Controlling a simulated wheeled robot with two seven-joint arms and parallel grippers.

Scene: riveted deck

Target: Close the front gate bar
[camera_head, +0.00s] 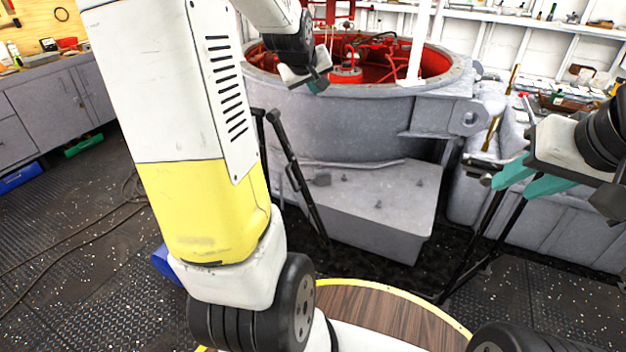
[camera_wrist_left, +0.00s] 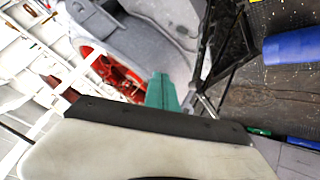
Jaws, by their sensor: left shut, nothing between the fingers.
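Thin black bars stand on the near side of a grey round hatch housing. One black bar (camera_head: 295,180) slants down at its left, and another (camera_head: 485,232) slants at the right. I cannot tell which of them is the front gate bar. My left gripper (camera_head: 318,84) is shut and empty over the housing's near rim, above and apart from the left bar. Its teal fingers (camera_wrist_left: 163,92) show in the left wrist view, with black bars (camera_wrist_left: 228,45) to their right. My right gripper (camera_head: 510,188) has its two teal fingers apart, in front of the right bar's upper end.
The grey housing (camera_head: 330,125) has a red interior (camera_head: 395,65) and a grey box-like step (camera_head: 370,205) in front. Cabinets (camera_head: 60,105) stand at the left. A blue object (camera_wrist_left: 290,46) lies on the dark floor. A wooden round platform (camera_head: 390,310) with yellow edge is below me.

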